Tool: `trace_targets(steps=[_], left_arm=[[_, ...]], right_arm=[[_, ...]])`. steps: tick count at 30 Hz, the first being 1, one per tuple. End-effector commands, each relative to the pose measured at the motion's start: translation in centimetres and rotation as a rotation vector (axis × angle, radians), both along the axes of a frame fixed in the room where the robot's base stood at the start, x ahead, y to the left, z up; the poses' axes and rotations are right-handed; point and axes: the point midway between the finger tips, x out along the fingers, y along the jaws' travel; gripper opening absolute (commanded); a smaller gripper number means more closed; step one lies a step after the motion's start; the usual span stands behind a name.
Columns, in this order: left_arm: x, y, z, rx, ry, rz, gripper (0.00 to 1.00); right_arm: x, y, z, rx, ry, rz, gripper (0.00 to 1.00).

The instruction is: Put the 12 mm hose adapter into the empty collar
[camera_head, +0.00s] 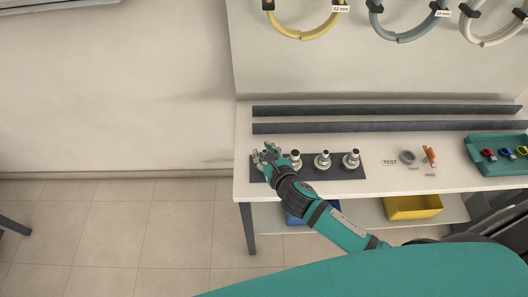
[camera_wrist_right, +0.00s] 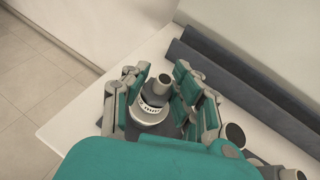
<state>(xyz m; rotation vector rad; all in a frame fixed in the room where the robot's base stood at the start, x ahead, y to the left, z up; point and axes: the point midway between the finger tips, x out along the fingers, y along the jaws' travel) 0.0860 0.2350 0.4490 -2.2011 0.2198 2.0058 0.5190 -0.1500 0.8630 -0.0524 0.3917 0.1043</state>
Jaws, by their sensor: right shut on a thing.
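My right gripper (camera_head: 268,152) is at the left end of a dark strip (camera_head: 335,174) on the white bench. In the wrist view its teal-padded fingers (camera_wrist_right: 163,93) are shut around a grey hose adapter (camera_wrist_right: 162,84) with a pale, marked ring and a wider base. The adapter looks roughly upright; its size marking is not legible, and I cannot tell if it touches the strip. Several similar metal fittings (camera_head: 322,160) stand to the right along the strip. I cannot make out which place is the empty collar. My left gripper is not in view.
Two dark rails (camera_head: 380,127) run along the bench behind the strip. Right of it are a TEST card (camera_head: 389,162), a grey ring (camera_head: 407,157), an orange item (camera_head: 429,154) and a teal tray (camera_head: 487,168). A yellow hose (camera_head: 300,34) labelled 12 mm hangs above.

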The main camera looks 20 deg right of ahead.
Motion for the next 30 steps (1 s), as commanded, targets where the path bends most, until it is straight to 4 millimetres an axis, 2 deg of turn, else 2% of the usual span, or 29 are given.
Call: trace_targets(steps=[15, 16, 18, 26, 30], left_arm=[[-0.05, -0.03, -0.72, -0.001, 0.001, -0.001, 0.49], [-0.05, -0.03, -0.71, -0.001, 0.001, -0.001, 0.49], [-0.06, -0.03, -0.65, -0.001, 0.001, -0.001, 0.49], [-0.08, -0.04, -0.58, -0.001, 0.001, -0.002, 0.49], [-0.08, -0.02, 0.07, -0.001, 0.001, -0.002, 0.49]], right_arm=[[0.02, 0.01, -1.08, -0.001, 0.0, 0.0, 0.0], [0.02, 0.01, -1.07, -0.001, -0.001, 0.0, 0.26], [0.02, 0.01, -1.0, -0.001, -0.001, 0.0, 0.35], [-0.08, -0.01, -1.01, -0.001, 0.001, 0.0, 0.35], [-0.85, -0.08, -0.57, 0.0, 0.002, 0.0, 0.35]])
